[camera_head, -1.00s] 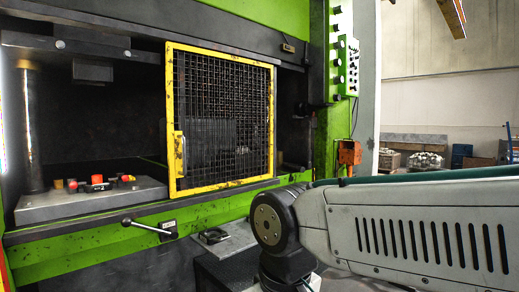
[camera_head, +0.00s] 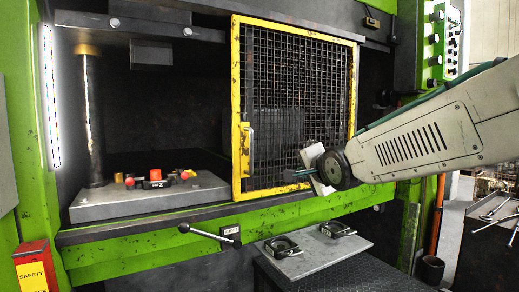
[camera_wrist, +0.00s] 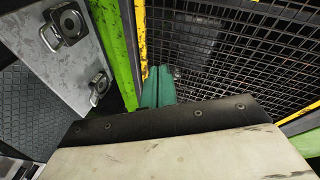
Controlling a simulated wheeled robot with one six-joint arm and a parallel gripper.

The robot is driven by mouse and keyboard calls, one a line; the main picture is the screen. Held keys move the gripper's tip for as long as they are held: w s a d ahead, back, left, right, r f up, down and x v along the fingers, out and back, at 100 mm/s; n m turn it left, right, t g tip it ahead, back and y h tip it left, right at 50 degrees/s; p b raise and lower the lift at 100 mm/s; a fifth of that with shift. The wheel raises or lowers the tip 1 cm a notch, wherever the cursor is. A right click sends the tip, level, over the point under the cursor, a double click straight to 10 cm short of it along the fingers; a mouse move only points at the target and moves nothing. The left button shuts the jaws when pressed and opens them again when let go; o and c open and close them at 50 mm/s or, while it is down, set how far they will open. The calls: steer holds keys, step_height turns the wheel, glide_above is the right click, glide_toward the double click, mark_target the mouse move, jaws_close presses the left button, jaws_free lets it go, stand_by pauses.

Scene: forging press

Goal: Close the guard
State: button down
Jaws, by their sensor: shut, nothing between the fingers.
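The guard (camera_head: 292,112) is a yellow-framed mesh panel on the front of the green press. It stands at the right part of the opening, and the left part is uncovered. A yellow handle (camera_head: 246,150) sits on its left frame edge. My gripper (camera_head: 292,173) is in front of the lower mesh, right of the handle, with its fingers pointing left. It is shut and empty. In the wrist view its green fingers (camera_wrist: 158,86) are close together near the yellow frame (camera_wrist: 141,40) and the mesh (camera_wrist: 225,50). Whether they touch the guard I cannot tell.
Inside the uncovered opening, a grey block (camera_head: 150,198) bears small red and yellow parts beside a dark column (camera_head: 93,120). A lever (camera_head: 208,234) projects below the sill. A grey plate (camera_head: 300,262) with two dark clamp-like parts lies below the guard. A red safety box (camera_head: 35,266) stands left.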

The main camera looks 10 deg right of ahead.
steer(key=w+a+r+m+t+y, duration=0.1)
steer(key=w+a, duration=0.1)
steer(key=w, duration=0.3)
steer(key=w+a+r+t, duration=0.1)
steer(key=w+a+r, duration=0.1)
steer(key=w, duration=0.3)
steer(key=w+a+r+m+t+y, duration=0.1)
steer(key=w, duration=0.4)
steer(key=shift+w+a+r+m+y, duration=0.1)
steer(key=shift+a+r+m+y, duration=0.2)
steer(key=shift+a, duration=0.1)
steer(key=s+a, duration=0.2)
steer(key=a, duration=0.1)
steer(key=shift+a, duration=0.25)
